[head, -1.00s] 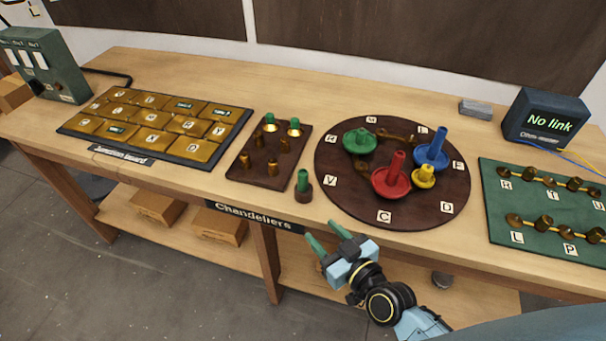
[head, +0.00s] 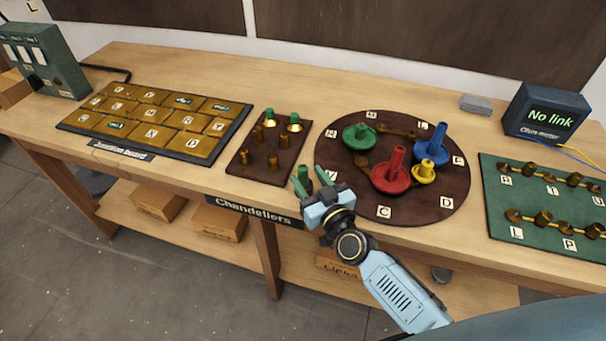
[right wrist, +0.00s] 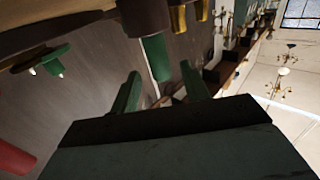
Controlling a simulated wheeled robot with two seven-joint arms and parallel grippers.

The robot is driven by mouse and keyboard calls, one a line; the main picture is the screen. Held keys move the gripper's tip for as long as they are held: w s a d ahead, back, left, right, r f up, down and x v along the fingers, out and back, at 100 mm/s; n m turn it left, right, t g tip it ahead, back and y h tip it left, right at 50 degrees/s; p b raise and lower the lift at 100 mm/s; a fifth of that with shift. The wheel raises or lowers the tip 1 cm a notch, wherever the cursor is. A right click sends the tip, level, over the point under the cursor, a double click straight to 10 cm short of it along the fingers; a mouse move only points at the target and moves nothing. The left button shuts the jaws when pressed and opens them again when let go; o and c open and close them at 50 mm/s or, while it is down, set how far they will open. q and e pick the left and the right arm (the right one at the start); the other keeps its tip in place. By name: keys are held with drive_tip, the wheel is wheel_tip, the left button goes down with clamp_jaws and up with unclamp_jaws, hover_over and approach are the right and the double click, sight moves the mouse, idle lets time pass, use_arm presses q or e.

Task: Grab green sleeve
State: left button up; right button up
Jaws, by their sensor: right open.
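In the right wrist view, which looks upside down, the sleeve (right wrist: 155,57) lies at and just beyond the gap between my two green fingers (right wrist: 160,72). The fingers look apart from it, one to each side. My left gripper is not in view.
The round board (head: 420,207) holds green, red, blue and yellow pieces to the right. A small brown board (head: 243,170) with pegs stands to the left, two of them green-topped. The gold-tiled board (head: 207,160) is farther left and a green board (head: 500,225) far right.

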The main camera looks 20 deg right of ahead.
sight(305, 175)
drive_tip(key=w, duration=0.3)
drive_tip(key=shift+w+a+f, duration=0.1)
drive_tip(key=shift+w+a, duration=0.1)
drive_tip(key=shift+a, duration=0.15)
clamp_jaws()
